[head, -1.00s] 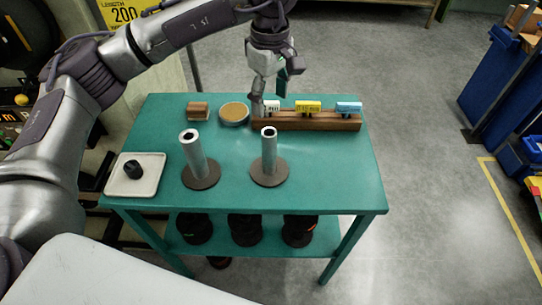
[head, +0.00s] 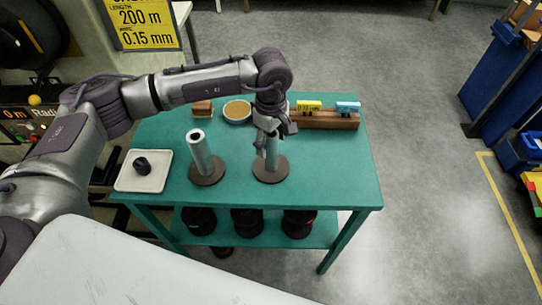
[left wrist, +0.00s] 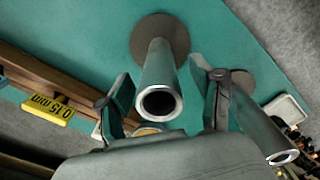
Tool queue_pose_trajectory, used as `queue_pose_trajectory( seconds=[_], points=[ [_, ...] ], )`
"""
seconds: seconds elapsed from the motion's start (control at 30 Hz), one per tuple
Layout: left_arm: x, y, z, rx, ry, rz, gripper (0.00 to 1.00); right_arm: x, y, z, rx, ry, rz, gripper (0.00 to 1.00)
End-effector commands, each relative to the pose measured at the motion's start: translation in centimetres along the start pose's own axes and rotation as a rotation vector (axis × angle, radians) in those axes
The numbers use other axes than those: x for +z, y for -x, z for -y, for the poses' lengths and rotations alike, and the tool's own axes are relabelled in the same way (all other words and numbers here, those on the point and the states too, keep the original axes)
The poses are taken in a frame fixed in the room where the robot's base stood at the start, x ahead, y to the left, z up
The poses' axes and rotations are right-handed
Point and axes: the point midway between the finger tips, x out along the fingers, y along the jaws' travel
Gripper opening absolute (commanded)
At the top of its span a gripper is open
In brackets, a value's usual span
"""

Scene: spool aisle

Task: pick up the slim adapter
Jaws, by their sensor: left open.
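Two grey hollow tubes stand upright on brown round bases on the green table. The right, slimmer-looking tube (head: 272,157) is partly hidden by my left gripper (head: 267,147). The left tube (head: 201,153) looks a little thicker. I cannot tell for certain which part is the slim adapter. In the left wrist view, my left gripper (left wrist: 160,72) is open, with a finger on each side of the slimmer tube (left wrist: 160,80); contact cannot be told. The thicker tube (left wrist: 262,130) lies outside the right-hand finger. My right gripper is not in view.
A white tray (head: 126,184) with a small black piece (head: 141,164) sits at the table's left. A round dish (head: 237,112), a brown block (head: 202,108) and a wooden rack (head: 330,120) with coloured labels line the back. The table's right front is clear.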

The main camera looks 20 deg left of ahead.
Motion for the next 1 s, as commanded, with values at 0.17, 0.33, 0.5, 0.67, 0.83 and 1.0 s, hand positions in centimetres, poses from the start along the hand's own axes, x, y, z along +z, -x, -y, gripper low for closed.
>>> queue_pose_trajectory(
  seconds=[0.17,0.33,0.5,0.67,0.83,1.0],
  points=[
    [0.02,-0.08,-0.02,0.0,-0.001,0.0,0.66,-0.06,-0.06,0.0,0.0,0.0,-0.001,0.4],
    [0.03,-0.05,-0.02,0.0,-0.001,0.0,0.39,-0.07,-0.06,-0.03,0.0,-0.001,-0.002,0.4],
    [0.03,-0.03,-0.02,0.0,-0.001,0.0,0.11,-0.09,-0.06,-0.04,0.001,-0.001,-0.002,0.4],
    [0.03,0.04,-0.05,0.001,0.0,0.001,0.0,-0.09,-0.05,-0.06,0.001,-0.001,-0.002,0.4],
    [0.03,0.05,-0.06,0.002,0.0,0.001,0.0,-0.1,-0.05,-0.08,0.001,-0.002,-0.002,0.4],
    [0.01,0.47,-0.1,0.002,0.0,0.0,0.0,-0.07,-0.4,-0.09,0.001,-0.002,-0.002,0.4]
  ],
)
